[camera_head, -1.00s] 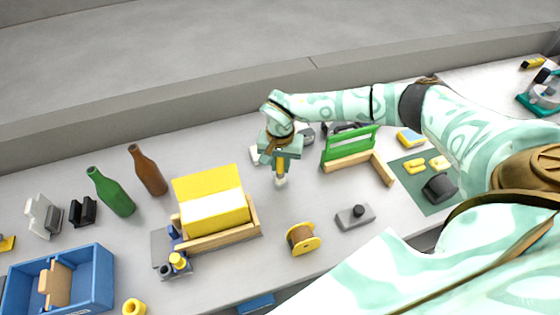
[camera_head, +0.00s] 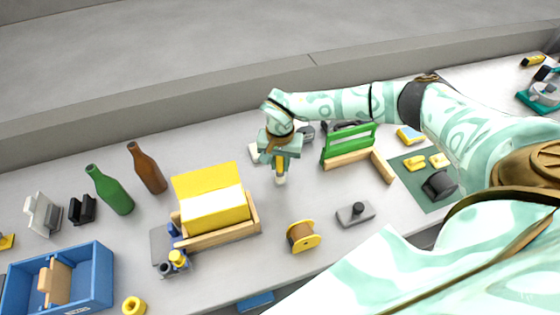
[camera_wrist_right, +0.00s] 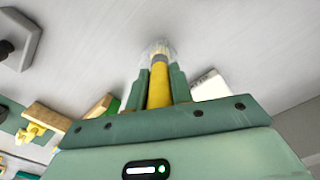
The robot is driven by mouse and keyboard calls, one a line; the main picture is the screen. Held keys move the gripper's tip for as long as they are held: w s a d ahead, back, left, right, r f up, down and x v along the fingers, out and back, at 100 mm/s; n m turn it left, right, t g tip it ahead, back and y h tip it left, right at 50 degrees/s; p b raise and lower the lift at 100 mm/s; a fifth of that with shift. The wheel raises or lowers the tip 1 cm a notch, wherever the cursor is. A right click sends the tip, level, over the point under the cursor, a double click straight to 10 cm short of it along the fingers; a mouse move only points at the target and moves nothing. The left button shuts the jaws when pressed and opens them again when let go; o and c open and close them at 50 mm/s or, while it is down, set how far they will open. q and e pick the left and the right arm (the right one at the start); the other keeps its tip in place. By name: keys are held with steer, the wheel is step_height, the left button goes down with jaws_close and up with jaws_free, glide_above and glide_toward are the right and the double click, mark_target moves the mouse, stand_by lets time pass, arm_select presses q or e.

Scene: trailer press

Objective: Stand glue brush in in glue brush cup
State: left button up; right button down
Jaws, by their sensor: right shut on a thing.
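My right gripper (camera_head: 281,171) is shut on the glue brush (camera_wrist_right: 158,84), which has a yellow handle, a grey band and pale bristles. The brush points down, roughly upright, and its lower end shows just beneath the fingers in the head view. My left gripper is not in view.
A green frame on a wooden base (camera_head: 350,146) stands right of the gripper. A yellow press-like box (camera_head: 213,203) is to the left, beyond it a brown bottle (camera_head: 146,168) and a green bottle (camera_head: 109,189). A yellow spool (camera_head: 303,237) lies in front. Bare table surrounds the brush.

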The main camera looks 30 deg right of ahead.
steer(key=c, duration=1.1)
jaws_free()
steer(key=shift+c, duration=0.2)
step_height(320, 180, up, 16)
steer(key=p, duration=0.2)
